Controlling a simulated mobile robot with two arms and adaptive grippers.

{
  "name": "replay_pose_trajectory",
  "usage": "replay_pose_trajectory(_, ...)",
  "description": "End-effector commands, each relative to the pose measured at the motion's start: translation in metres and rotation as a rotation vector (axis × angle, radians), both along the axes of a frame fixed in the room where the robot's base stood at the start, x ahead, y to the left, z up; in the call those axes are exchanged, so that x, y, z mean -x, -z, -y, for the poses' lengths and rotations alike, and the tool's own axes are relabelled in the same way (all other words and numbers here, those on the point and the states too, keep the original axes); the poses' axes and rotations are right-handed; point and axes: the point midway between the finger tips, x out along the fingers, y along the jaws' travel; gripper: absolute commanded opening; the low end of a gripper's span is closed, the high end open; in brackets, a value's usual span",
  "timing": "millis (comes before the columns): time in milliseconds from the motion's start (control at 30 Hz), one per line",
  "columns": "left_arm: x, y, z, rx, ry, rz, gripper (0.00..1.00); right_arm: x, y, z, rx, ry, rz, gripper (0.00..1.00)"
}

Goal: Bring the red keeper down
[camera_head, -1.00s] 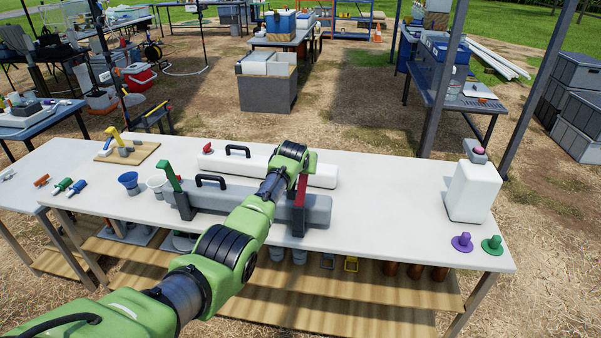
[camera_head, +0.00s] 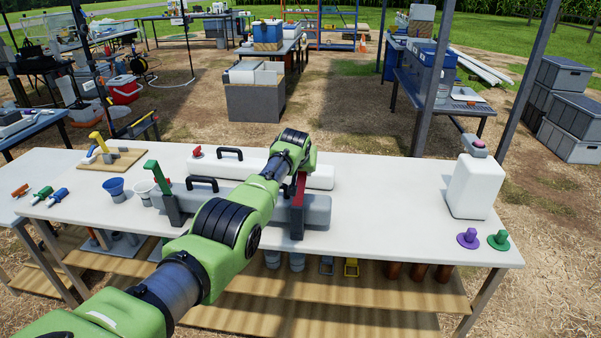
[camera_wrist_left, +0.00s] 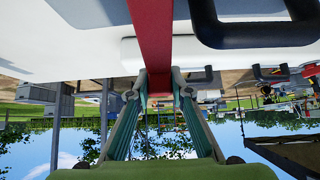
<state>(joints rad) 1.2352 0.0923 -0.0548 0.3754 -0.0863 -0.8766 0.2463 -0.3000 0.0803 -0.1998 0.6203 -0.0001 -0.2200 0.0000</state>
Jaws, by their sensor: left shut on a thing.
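The red keeper (camera_head: 299,192) stands upright at the right end of a long grey case (camera_head: 235,205) on the white bench. A green keeper (camera_head: 158,176) stands raised at the case's left end. My left arm reaches over the case, and its wrist hides part of the red keeper's top in the head view. In the left wrist view the red keeper (camera_wrist_left: 151,35) runs down between the fingers of my left gripper (camera_wrist_left: 159,88), which is shut on it. My right gripper is not in view.
A white case (camera_head: 260,172) with a black handle lies behind the grey one. A white jug (camera_head: 473,188), a purple stopper (camera_head: 467,238) and a green stopper (camera_head: 498,240) stand at the right. Blue (camera_head: 113,188) and white funnels stand left. The bench between case and jug is clear.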

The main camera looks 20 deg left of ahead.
Motion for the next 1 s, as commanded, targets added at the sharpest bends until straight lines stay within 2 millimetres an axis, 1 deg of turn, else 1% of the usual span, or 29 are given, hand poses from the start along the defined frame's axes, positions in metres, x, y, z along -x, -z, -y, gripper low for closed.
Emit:
replay_pose_trajectory(33, -0.0050, -0.0091, -0.0029, -0.007, -0.001, 0.025, 0.00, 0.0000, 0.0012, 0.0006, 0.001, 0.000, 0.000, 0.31)
replay_pose_trajectory(467, -0.0049, -0.0086, -0.0026, -0.007, -0.001, 0.024, 0.00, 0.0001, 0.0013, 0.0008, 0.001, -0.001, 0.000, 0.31)
replay_pose_trajectory(500, -0.0049, -0.0086, -0.0026, -0.007, -0.001, 0.024, 0.27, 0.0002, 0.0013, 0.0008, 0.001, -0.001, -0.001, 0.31)
replay_pose_trajectory(533, -0.0047, -0.0082, -0.0026, -0.007, -0.001, 0.024, 0.35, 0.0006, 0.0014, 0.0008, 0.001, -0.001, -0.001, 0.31)
replay_pose_trajectory(567, -0.0044, -0.0074, -0.0024, -0.006, -0.001, 0.022, 0.38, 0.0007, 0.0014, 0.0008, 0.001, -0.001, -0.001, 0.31)
replay_pose_trajectory(1000, -0.0014, -0.0034, 0.0005, -0.002, 0.001, 0.011, 0.38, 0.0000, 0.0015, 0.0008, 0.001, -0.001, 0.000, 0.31)
